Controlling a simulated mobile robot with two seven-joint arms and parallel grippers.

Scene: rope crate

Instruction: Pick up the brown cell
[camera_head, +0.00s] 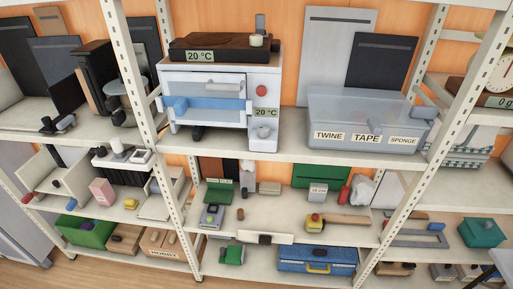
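I cannot single out the brown cell with certainty. A small brown piece (240,214) stands on the middle shelf, right of a grey device with a green screen (212,215). It is too small to tell whether it is a cell. A longer brown bar (349,219) lies on the same shelf beside a yellow and red item (315,221). Neither of my grippers shows in the head view.
White shelving (290,150) with perforated posts fills the view. A white oven-like box (263,90) with a blue handle stands on the upper shelf, beside a clear bin (420,118) labelled twine, tape, sponge. Below are a green crate (85,232) and a blue case (300,266).

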